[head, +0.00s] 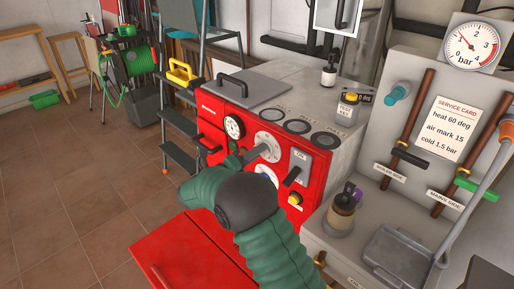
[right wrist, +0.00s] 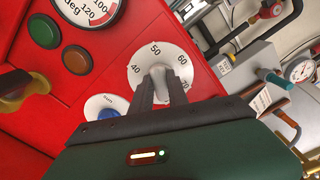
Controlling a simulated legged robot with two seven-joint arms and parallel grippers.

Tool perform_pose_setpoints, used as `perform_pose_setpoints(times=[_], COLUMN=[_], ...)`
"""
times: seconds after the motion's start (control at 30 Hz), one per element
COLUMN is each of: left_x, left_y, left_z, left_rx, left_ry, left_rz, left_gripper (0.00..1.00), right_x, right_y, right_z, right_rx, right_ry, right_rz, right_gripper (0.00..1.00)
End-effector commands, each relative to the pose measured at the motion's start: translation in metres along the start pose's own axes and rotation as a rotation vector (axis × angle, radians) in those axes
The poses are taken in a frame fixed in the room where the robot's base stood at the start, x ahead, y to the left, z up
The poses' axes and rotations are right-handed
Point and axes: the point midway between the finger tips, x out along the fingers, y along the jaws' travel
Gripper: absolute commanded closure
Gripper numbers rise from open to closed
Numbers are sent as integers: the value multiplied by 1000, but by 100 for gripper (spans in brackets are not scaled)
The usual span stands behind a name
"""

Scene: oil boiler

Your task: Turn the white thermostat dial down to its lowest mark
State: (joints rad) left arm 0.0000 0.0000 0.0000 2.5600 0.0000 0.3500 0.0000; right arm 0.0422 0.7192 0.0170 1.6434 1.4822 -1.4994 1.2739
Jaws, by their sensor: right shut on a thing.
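The white thermostat dial (right wrist: 143,62) sits on the red boiler front, with the marks 40, 50, 60 and 70 showing around it. My right gripper (right wrist: 158,84) is shut on the dial's raised grey knob (right wrist: 158,71), whose upper end lies below the 50. In the head view the dial (head: 268,138) shows just beyond my right gripper (head: 260,150). The fingers hide the lower part of the dial. My left gripper is out of view.
A round thermometer (head: 233,127) is left of the dial. A smaller dial with a blue knob (right wrist: 107,114) sits close below it. A grey switch (head: 299,160) with a black lever stands to the right. A red panel (head: 180,250) juts out low in front.

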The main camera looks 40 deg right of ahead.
Motion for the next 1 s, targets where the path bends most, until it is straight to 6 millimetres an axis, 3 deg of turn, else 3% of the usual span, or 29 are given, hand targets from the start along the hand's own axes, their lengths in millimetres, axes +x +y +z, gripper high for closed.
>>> perform_pose_setpoints(times=[0.6,1.0], left_x=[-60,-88], left_y=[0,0], left_z=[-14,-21], left_rx=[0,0], left_ry=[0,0], left_rz=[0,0], left_gripper=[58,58], right_x=[-2,-2], right_y=[1,4], right_z=[4,2], right_rx=[-583,-889], right_ry=[-10,-11], right_rz=[5,5], right_gripper=[100,100])
